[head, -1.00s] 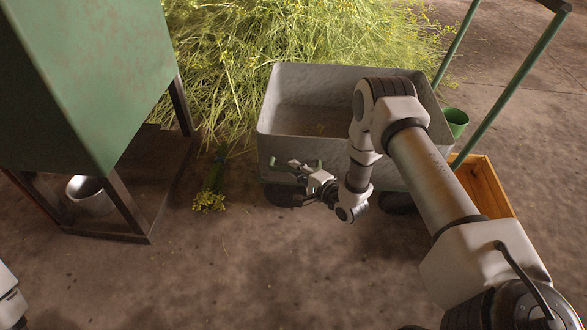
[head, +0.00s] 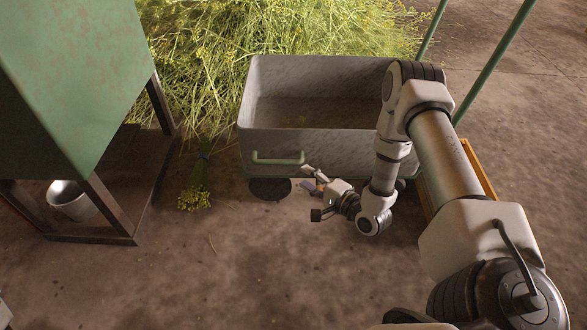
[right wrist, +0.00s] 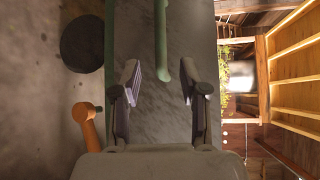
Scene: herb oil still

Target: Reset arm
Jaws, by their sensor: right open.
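My right gripper (head: 313,192) is open and empty, low in front of the grey cart (head: 340,141). It sits just right of and below the cart's green handle (head: 278,161) in the head view, apart from it. In the right wrist view, the two fingers (right wrist: 159,82) are spread wide. The green handle (right wrist: 161,42) shows beyond them, above the gap, against the cart's grey wall (right wrist: 190,45). My right arm bends down over the cart's right side and hides part of it. My left gripper is not in view.
A green box on a dark metal stand (head: 106,240) is at left, with a metal pot (head: 72,200) beneath. A tied herb bundle (head: 197,185) lies left of the cart. A herb heap (head: 220,60) lies behind. A wooden crate (head: 487,181) is at right. Front floor is clear.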

